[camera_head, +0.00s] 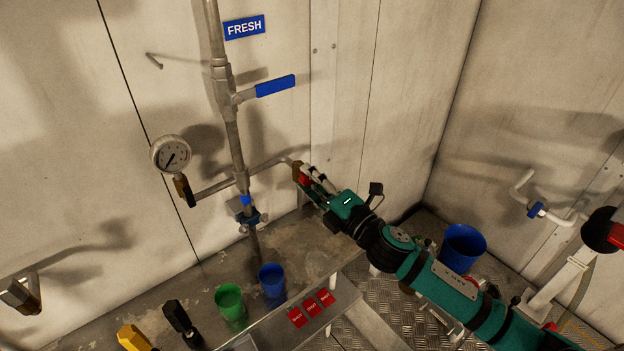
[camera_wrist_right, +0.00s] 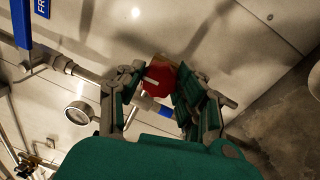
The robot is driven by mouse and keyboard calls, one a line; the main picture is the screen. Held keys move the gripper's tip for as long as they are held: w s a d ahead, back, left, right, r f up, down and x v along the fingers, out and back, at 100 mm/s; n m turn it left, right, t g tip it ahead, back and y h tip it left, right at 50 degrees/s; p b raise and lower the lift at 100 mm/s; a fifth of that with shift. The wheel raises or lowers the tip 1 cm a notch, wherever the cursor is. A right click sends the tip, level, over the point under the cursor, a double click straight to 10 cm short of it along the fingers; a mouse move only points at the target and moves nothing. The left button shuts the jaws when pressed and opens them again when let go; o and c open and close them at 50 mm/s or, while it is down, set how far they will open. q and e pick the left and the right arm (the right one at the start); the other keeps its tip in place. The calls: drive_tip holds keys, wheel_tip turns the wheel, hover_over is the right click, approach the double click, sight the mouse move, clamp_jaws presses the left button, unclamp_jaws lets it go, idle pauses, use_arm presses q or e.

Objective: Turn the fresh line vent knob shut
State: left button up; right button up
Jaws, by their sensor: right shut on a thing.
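The fresh line pipe (camera_head: 233,130) runs down the wall below a blue FRESH sign (camera_head: 244,27). A side branch ends in a brass fitting (camera_head: 296,171) with a red vent knob (camera_head: 304,180). The knob also shows in the right wrist view (camera_wrist_right: 158,80), red with a white mark. My right gripper (camera_head: 311,181) reaches in from the lower right and is shut on the knob, one finger on each side. The fingers hide part of the knob in the head view. My left gripper is not in view.
A blue lever (camera_head: 275,86) sticks out from the pipe, and a pressure gauge (camera_head: 171,155) is to its left. A green cup (camera_head: 229,302) and a blue cup (camera_head: 272,280) stand on the bench near red cards (camera_head: 311,308). A blue bucket (camera_head: 462,248) stands at the right.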

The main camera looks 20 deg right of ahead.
idle(0.4)
drive_tip(key=o, duration=1.2)
drive_tip(key=shift+c, duration=0.2)
drive_tip(key=shift+s+d, duration=0.1)
drive_tip(key=v, duration=1.2)
